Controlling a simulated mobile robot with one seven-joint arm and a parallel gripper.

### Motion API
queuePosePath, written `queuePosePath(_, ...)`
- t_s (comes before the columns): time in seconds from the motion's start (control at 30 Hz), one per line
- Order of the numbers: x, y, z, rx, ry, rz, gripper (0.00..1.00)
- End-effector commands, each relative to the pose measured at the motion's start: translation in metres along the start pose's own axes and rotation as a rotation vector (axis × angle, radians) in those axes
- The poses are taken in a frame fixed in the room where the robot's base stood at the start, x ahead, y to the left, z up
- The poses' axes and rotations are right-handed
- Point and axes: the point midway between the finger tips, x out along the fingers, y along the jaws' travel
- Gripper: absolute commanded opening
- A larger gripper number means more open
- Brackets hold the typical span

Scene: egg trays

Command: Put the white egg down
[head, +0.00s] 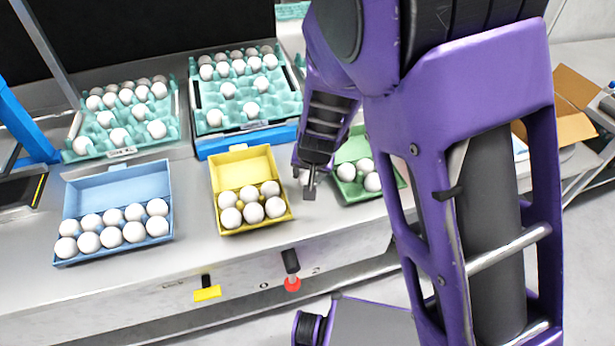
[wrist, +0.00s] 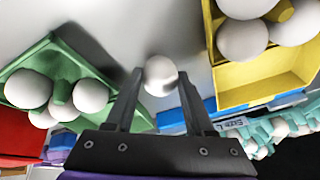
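The white egg (wrist: 160,74) sits between the two fingertips of my gripper (wrist: 160,82) in the wrist view, with a tip close against each side. My gripper (head: 309,190) looks shut on it. In the head view only a sliver of the egg (head: 303,177) shows beside the dark fingers. The gripper is over the grey counter (head: 330,212), in the gap between the yellow carton (head: 240,165) and the green carton (head: 352,150). Whether the egg touches the counter is hard to tell.
The yellow carton holds several eggs; the green carton shows several, partly hidden by my arm. A blue carton (head: 118,190) of eggs stands at left. Teal egg trays (head: 215,122) stand behind, one on a blue base (head: 245,141). A cardboard box (head: 570,115) is at right.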

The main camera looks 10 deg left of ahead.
Motion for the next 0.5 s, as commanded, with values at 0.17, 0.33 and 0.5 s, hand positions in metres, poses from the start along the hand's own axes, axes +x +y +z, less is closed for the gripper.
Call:
queuePosePath(0.17,0.0,0.0,0.0,0.0,0.001,0.0,0.34)
queuePosePath(0.33,-0.003,-0.001,-0.002,-0.001,0.001,-0.001,0.34)
queuePosePath(0.5,-0.026,-0.006,-0.011,-0.002,0.003,-0.003,0.34)
